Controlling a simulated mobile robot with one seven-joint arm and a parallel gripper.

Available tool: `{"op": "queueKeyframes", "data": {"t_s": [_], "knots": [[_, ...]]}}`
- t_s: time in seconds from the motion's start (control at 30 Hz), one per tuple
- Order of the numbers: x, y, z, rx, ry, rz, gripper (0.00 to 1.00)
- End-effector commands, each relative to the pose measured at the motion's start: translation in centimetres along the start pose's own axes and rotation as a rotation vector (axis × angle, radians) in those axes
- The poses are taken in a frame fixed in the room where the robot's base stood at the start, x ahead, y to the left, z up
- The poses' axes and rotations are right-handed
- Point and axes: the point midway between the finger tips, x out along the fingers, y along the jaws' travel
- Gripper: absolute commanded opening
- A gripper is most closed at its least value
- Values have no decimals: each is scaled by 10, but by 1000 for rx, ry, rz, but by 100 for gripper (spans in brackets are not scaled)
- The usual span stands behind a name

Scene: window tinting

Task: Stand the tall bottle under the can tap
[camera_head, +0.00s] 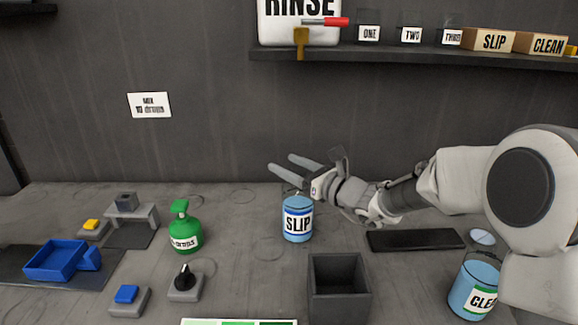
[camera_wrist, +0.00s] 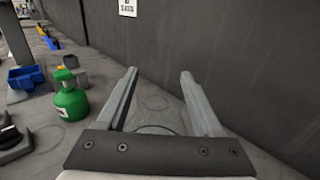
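The white RINSE can (camera_head: 300,22) stands on the wall shelf, with a red lever and a brass tap (camera_head: 301,38) hanging below the shelf edge. A blue-filled bottle labelled SLIP (camera_head: 297,222) stands upright on the bench, below the tap in the picture. A wider blue-filled vessel labelled CLEAN (camera_head: 474,290) stands at the front right, partly behind my arm. I cannot tell for sure which is the tall bottle. My gripper (camera_head: 281,162) is open and empty, above the SLIP bottle and pointing left; its spread fingers also show in the wrist view (camera_wrist: 158,73).
A green drops bottle (camera_head: 184,232), a black knob (camera_head: 185,278), a blue button (camera_head: 126,295) and a blue tray (camera_head: 58,260) occupy the left. A dark open box (camera_head: 340,295) stands in front, a dark mat (camera_head: 415,240) right.

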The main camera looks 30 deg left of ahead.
Motion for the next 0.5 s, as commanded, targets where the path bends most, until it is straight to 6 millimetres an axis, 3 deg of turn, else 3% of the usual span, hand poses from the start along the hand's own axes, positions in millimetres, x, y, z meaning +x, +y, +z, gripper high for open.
{"op": "queueKeyframes", "data": {"t_s": [0.03, 0.13, 0.5], "knots": [[0, 0, 0, 0, 1, 0, 78], [0, 0, 0, 0, 1, 0, 96], [0, 0, 4, 0, 1, 0, 96]]}}
